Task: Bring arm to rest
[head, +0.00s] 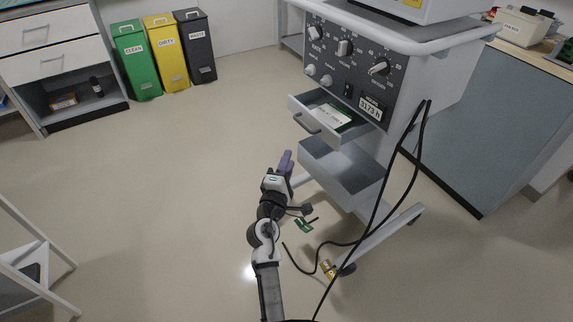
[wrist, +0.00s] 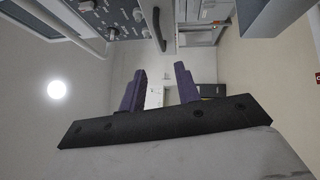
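My gripper (head: 287,161) is at the end of my arm, low in front of the ventilator cart (head: 440,85) and left of its open drawers. In the wrist view my gripper (wrist: 160,85) shows two purple fingers standing apart with nothing between them. The upper drawer (head: 314,121) is pulled out and holds a green and white labelled item (head: 337,117). My arm reaches up from the bottom middle of the head view.
Black cables hang from the cart to the floor, near a brass-coloured fitting (head: 327,268) and a small green item (head: 304,225). Green (head: 137,62), yellow (head: 167,55) and dark (head: 196,48) bins stand at the back left. The floor left of my arm is clear.

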